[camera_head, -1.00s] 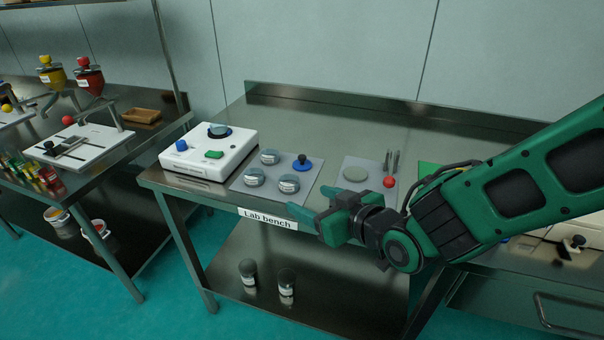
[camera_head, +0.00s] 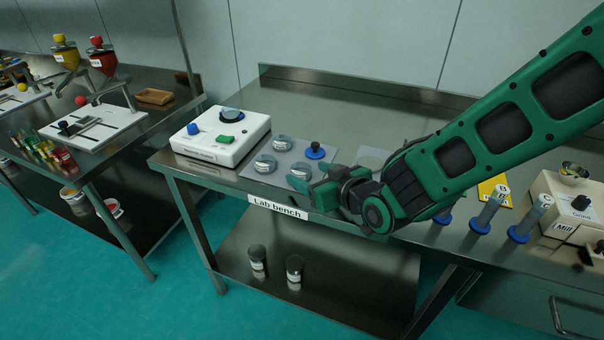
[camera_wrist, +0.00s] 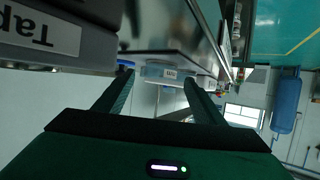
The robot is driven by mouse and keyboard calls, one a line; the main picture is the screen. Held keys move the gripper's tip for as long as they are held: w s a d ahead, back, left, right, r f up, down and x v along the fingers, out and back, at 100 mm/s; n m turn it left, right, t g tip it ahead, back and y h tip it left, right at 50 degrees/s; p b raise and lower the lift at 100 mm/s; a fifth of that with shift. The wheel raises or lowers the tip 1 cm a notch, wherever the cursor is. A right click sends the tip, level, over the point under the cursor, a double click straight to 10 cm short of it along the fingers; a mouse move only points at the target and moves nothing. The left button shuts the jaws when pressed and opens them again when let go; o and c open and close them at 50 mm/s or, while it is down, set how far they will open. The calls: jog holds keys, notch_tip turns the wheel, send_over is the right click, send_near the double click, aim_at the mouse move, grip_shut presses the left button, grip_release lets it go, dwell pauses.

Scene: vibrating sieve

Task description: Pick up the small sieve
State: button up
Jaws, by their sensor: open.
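Several round, silvery sieve-like pieces stand on a grey mat (camera_head: 253,172) on the lab bench: one at the back (camera_head: 283,143), one at the left (camera_head: 265,163), and one at the front (camera_head: 299,175). I cannot tell which is the small sieve. A blue piece with a dark knob (camera_head: 315,151) stands beside them. My gripper (camera_head: 307,188) is open and empty, close to the front piece and overlapping it in the head view. In the wrist view my gripper (camera_wrist: 158,82) has its fingers apart, with a white-labelled clear object (camera_wrist: 165,73) visible beyond them.
A white machine (camera_head: 220,140) with a blue knob and green button stands left of the mat. My arm covers much of the bench's right side. Blue-based cylinders (camera_head: 488,213) and a mill (camera_head: 570,207) stand there. The bench's back (camera_head: 340,105) is clear.

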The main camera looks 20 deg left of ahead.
aim_at(297, 167)
jog(key=shift+x, duration=1.55)
jog(key=shift+f, duration=0.1)
jog(key=c, duration=1.1)
jog(key=shift+c, duration=0.2)
